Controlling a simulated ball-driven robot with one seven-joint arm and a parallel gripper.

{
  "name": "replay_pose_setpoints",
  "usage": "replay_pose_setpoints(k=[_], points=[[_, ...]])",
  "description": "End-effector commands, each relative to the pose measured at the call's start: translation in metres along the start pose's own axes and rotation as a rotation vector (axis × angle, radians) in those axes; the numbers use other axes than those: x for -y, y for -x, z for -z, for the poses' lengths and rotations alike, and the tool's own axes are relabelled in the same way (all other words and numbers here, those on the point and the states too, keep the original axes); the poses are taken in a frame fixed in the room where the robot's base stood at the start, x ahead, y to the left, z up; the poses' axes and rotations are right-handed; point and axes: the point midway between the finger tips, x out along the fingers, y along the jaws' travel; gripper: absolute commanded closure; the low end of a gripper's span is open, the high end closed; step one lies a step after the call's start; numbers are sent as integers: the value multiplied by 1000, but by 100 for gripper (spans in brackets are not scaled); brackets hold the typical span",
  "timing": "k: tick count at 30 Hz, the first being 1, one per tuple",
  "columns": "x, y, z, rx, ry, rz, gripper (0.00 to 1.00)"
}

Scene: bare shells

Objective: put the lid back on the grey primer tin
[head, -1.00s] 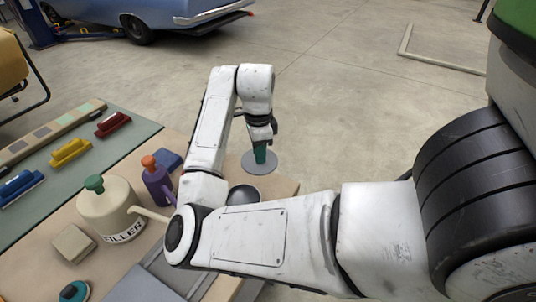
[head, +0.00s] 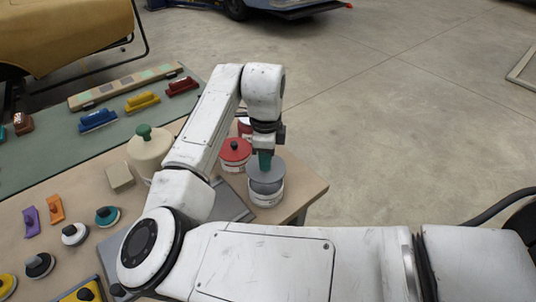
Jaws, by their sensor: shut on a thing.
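The grey primer tin (head: 268,200), with a pale label band, stands near the right corner of the table. A round grey lid (head: 258,178) with a teal-green grip is directly over it and covers much of its top. My gripper (head: 265,153) is shut on the lid's green grip from above. The lid looks about level. I cannot tell whether the lid touches the tin's rim or hangs slightly above it.
A red-lidded tin (head: 235,149) stands close left of the grey tin, with another red one (head: 244,126) behind. A cream tin with a green knob (head: 147,150) is further left. Several sanding blocks (head: 98,120) and round pads (head: 76,234) lie on the table. The table's right edge is near.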

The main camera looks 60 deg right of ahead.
Motion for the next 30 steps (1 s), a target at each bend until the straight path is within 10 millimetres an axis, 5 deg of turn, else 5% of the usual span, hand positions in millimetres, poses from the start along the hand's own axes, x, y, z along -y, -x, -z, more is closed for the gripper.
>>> replay_pose_setpoints(k=[15, 30], points=[[0, -45, 0, -1, 2, 0, 100], [0, -49, 0, 0, 1, 0, 100]])
